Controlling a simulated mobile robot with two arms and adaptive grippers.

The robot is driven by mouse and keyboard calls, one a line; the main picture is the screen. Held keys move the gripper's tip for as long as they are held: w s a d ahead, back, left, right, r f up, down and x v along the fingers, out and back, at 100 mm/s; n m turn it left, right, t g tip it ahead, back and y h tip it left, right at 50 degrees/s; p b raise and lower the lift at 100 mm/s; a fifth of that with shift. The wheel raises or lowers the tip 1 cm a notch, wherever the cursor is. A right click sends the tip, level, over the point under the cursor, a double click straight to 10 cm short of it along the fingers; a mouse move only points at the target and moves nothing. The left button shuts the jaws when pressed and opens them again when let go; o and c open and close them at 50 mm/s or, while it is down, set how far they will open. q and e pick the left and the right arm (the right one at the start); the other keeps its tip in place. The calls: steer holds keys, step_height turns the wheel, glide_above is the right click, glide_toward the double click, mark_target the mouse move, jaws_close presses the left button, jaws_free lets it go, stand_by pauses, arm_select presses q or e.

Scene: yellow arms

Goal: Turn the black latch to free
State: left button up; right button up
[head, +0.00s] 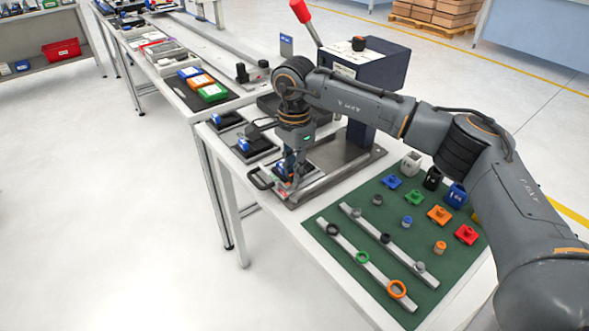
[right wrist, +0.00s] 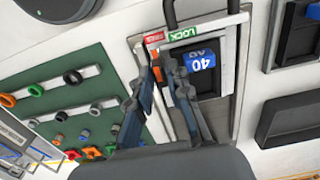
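My right gripper (right wrist: 162,62) points down at the front of a grey metal fixture (right wrist: 228,125); it also shows in the head view (head: 288,178). Its fingertips are close together, just beside a red FREE label (right wrist: 155,37) and a green LOCK label (right wrist: 178,31). A blue block marked 40 (right wrist: 198,61) sits in the fixture beside the fingers. My left gripper is not in view.
A black handle (head: 259,180) sticks out of the fixture's front. A press with a red-knobbed lever (head: 300,12) stands behind. A green mat (head: 334,262) with rails, rings and coloured parts lies to the right. Black trays (head: 261,148) stand to the left.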

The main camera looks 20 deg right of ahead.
steer(key=shift+o, duration=0.9)
